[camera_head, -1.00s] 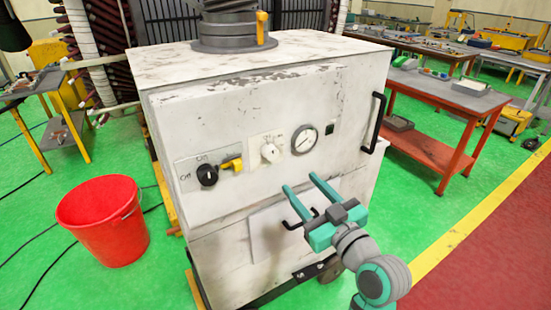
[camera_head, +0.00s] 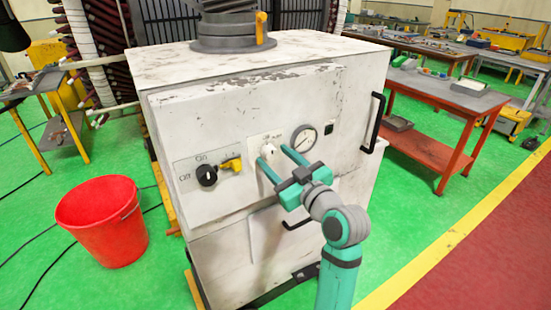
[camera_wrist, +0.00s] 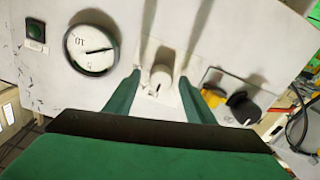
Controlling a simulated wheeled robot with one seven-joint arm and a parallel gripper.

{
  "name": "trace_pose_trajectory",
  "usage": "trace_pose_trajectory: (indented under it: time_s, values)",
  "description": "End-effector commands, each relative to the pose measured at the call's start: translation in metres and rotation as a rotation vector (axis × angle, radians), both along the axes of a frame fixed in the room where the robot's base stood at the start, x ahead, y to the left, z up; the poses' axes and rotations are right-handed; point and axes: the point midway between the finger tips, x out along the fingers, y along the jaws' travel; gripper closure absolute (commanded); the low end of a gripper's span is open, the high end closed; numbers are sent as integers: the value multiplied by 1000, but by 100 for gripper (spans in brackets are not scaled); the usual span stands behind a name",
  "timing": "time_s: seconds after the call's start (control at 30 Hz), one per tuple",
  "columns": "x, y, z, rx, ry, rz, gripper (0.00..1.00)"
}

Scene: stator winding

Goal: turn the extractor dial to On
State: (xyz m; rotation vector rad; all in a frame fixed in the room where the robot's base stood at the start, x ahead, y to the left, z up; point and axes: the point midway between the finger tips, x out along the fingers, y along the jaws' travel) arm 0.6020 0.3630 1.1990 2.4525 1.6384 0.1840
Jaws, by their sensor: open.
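The white extractor cabinet carries a row of controls on its front. A black knob (camera_head: 206,175) has "Off" at its left and "On" above it. It also shows in the wrist view (camera_wrist: 243,106). A white knob (camera_head: 270,148) sits on a pale plate to its right; no wording on that plate is readable. My gripper (camera_head: 273,154) is open, with its teal fingers pointing at the white knob. In the wrist view, the white knob (camera_wrist: 161,77) appears between the two fingertips. I cannot tell whether the fingers touch it or how deep they reach.
A yellow handle (camera_head: 231,164) sits between the two knobs. A round gauge (camera_head: 304,138) and a small dark button (camera_head: 328,129) are to the right. A black handle (camera_head: 374,122) juts from the cabinet's right edge. A red bucket (camera_head: 103,222) stands on the floor at left.

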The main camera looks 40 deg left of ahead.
Motion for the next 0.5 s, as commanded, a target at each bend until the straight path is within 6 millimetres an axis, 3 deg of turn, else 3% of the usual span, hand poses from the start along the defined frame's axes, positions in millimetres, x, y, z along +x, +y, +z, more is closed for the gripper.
trace_pose_trajectory:
  time_s: [0.37, 0.5]
  values:
    - [1, 7, 0, 0, 0, 3, 51]
    - [1, 7, 0, 0, 0, 3, 82]
